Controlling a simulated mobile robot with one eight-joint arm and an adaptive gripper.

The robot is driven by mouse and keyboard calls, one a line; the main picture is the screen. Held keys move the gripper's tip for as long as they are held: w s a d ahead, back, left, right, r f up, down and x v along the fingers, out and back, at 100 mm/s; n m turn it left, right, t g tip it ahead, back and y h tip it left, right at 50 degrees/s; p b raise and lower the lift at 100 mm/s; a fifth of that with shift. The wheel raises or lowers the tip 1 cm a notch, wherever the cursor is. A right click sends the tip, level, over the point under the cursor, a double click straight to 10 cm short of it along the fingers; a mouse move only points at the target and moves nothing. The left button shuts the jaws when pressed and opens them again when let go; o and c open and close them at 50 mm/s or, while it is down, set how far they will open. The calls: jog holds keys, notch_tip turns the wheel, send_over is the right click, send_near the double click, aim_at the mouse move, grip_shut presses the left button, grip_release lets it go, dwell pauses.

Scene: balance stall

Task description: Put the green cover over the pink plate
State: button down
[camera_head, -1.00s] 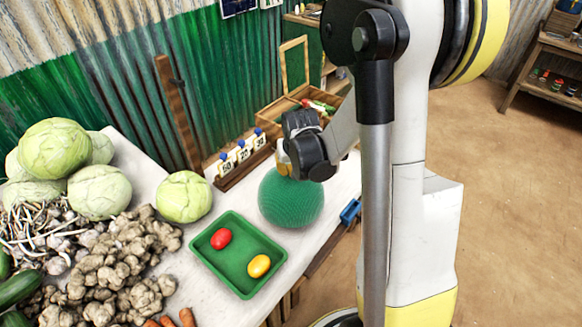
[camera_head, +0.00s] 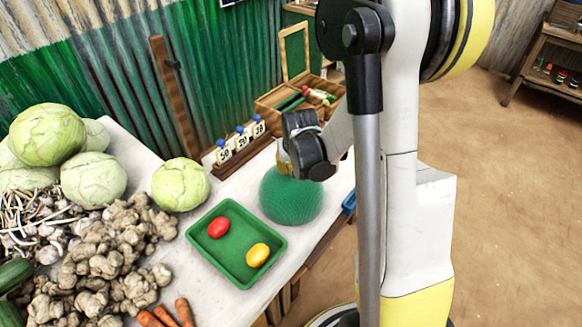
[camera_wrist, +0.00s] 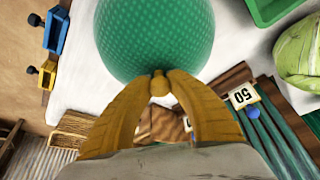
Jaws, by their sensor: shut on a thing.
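The green cover (camera_head: 291,196) is a dome with a mesh-like surface on the white table, to the right of the green tray. In the wrist view the cover (camera_wrist: 155,35) fills the top middle, with a small yellowish knob (camera_wrist: 160,84) at its near end. My gripper (camera_head: 297,167) is above the cover in the head view. In the wrist view the yellow fingers of my gripper (camera_wrist: 160,76) are closed on the knob. No pink plate shows in any view. I cannot tell whether the cover touches the table or what is under it.
The green tray (camera_head: 199,236) holds a red item (camera_head: 218,227) and a yellow item (camera_head: 258,255). Cabbages (camera_head: 180,185), ginger (camera_head: 104,240) and carrots (camera_head: 183,312) lie to the left. Number tags (camera_head: 242,141) and a wooden crate (camera_head: 268,106) stand behind. A blue object (camera_head: 349,201) is at the right edge.

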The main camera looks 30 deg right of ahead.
dwell(0.3)
jog(key=c, duration=0.6)
grip_release()
jog(key=shift+c, duration=0.2)
jog(key=shift+r, duration=0.1)
jog(key=shift+r+p, duration=2.55)
jog(key=shift+r, duration=0.9)
